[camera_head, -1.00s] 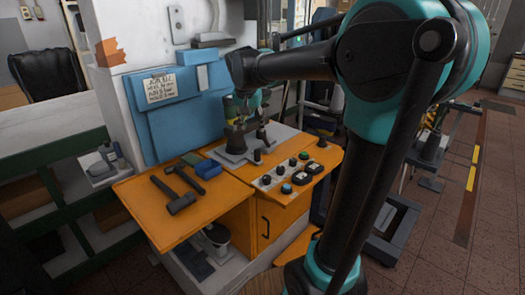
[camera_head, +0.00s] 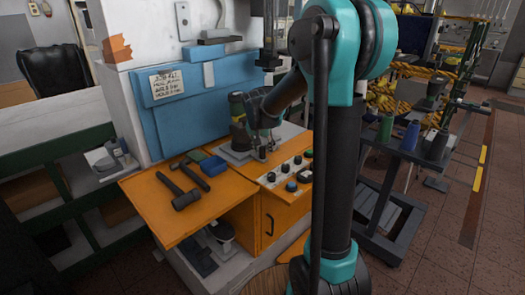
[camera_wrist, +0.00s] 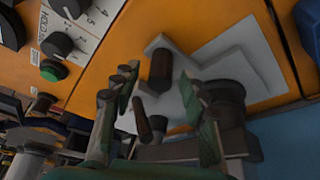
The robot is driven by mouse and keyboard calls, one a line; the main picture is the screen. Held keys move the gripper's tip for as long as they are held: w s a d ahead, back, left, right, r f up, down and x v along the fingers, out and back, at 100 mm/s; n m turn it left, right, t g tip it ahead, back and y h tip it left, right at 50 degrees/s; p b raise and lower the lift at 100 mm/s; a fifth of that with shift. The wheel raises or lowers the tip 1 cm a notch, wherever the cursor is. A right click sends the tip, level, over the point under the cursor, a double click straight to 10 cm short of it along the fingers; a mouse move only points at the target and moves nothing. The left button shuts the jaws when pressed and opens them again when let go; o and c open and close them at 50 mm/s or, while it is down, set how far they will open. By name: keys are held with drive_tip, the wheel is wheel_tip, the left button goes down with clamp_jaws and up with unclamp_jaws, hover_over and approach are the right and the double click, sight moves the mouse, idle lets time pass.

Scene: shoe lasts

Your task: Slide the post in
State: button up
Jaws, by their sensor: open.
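My gripper (camera_head: 264,140) is low over the grey metal fixture (camera_head: 232,155) on the orange bench top, at the right of the upright post-like piece with a yellow-green band (camera_head: 238,108). In the wrist view my gripper (camera_wrist: 158,78) is open, its green-padded fingers apart. A dark brown cylindrical peg (camera_wrist: 160,68) stands on the light grey plate (camera_wrist: 243,72) just beyond the fingertips. A second, smaller brown peg (camera_wrist: 143,125) shows between the fingers, nearer the palm. I cannot tell which peg is the post, or whether a finger touches either.
A control panel with knobs and a green button (camera_wrist: 54,69) lies close beside the fixture. Hammers (camera_head: 180,190) and a blue block (camera_head: 213,166) lie on the orange shelf at left. A blue panel (camera_head: 185,95) rises behind. A dark trolley with spools (camera_head: 410,137) stands at right.

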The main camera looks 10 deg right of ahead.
drive_tip(key=shift+w+d+f, duration=0.1)
drive_tip(key=shift+w+f, duration=0.15)
drive_tip(key=shift+f, duration=0.4)
drive_tip(key=shift+c, duration=0.5)
clamp_jaws()
